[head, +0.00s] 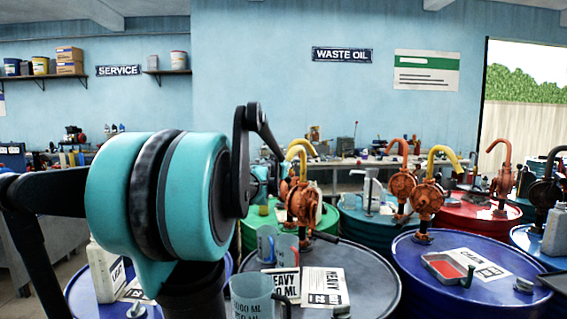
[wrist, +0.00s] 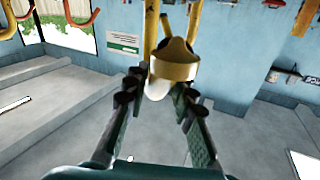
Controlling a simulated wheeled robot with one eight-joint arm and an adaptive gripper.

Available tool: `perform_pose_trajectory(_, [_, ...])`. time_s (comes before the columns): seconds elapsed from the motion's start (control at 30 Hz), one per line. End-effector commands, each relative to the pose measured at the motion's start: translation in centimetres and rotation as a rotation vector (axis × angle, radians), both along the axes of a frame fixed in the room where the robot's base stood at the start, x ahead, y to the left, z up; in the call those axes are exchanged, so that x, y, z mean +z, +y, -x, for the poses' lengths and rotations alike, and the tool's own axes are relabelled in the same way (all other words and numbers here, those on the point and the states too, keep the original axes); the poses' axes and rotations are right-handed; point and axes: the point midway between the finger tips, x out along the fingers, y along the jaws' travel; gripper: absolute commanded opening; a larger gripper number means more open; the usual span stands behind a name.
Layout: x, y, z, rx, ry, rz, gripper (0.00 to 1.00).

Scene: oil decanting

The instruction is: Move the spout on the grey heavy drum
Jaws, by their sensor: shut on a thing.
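The grey heavy drum (head: 374,268) stands at the lower centre of the head view, with "HEAVY" sheets on its lid. An orange pump (head: 303,203) stands at its back, topped by a curved yellow spout (head: 303,146). My gripper (head: 266,183) is beside the pump top in the head view, partly hidden behind my own arm links. In the wrist view the yellow spout (wrist: 176,66) lies between the fingertips of my gripper (wrist: 160,96), which is shut on it. The exact finger contact is hard to see.
Clear measuring jugs (head: 252,296) stand on and near the grey drum's left side. A blue drum (head: 435,262) with a red tray (head: 446,266) is close on the right, with another yellow-spouted pump (head: 427,198). A green drum (head: 328,216) is behind, and a white jug (head: 104,272) is at left.

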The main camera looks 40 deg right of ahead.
Motion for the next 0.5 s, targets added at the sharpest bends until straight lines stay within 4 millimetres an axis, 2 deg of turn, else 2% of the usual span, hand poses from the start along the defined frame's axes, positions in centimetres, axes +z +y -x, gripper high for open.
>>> perform_pose_trajectory(0.13, [-0.02, -0.19, 0.61, 0.033, 0.0, 0.0, 0.0])
perform_pose_trajectory(0.5, [0.0, -0.23, 0.7, 0.053, 0.0, 0.0, 0.0])
